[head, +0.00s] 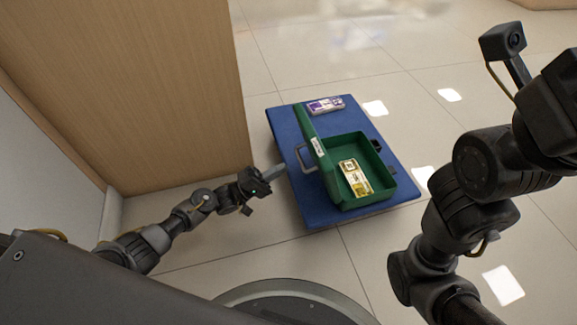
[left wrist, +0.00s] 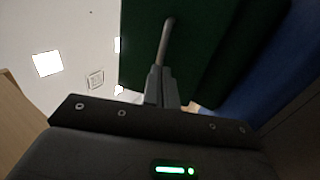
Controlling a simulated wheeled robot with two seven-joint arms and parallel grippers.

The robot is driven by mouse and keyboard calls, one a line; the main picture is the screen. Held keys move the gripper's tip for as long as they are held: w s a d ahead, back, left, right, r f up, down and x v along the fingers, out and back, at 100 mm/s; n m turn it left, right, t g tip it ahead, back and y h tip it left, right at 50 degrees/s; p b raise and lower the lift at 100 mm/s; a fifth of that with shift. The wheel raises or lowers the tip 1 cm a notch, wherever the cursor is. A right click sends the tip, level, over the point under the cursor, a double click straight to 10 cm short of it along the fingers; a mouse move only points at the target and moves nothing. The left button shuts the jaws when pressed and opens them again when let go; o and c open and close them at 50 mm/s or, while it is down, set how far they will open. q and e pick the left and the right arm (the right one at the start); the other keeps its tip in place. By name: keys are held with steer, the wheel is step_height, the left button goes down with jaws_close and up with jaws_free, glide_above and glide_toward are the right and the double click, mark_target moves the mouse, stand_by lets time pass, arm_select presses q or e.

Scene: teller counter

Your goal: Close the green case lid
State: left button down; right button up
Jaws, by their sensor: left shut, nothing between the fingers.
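The green case (head: 378,192) lies open on a blue platform on the floor. Its lid (head: 309,132) stands roughly upright along the case's left side, with a grey handle (head: 303,158) on its outer face. My left gripper (head: 280,169) is shut and empty, just left of the lid and close to the handle. In the left wrist view the shut fingertips (left wrist: 162,88) point toward the dark green lid (left wrist: 140,50), and the handle (left wrist: 167,40) shows just beyond them. I cannot tell whether they touch. My right arm rises at the right; its gripper is out of view.
A yellow and white pack (head: 354,178) lies inside the case. A purple and white pack (head: 325,105) lies on the blue platform (head: 290,133) behind it. A wooden panel (head: 130,80) stands at the left, near my left arm. Tiled floor around the platform is clear.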

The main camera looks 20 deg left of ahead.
arm_select(q)
steer(key=shift+b+x, duration=0.5)
steer(key=shift+x, duration=1.25)
